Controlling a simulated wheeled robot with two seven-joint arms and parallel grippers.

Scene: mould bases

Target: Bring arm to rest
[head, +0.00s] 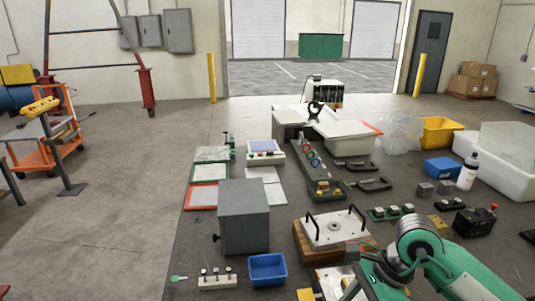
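My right arm comes in from the lower right, green with a silver wrist. Its gripper (354,272) is low in the picture, just in front of a mould base (334,227), a pale metal plate with two black handles on a wooden block. Another metal plate (328,279) lies partly hidden below and beside the gripper. The fingers are small and partly covered by the wrist, so I cannot tell whether they are open or shut, or whether they hold anything. My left arm and gripper are not in view.
A grey cabinet (243,218), a blue bin (267,269) and a small block with pegs (217,282) stand left of the mould base. A black device (475,221), a white bottle (468,171) and a white tub (508,176) are at right.

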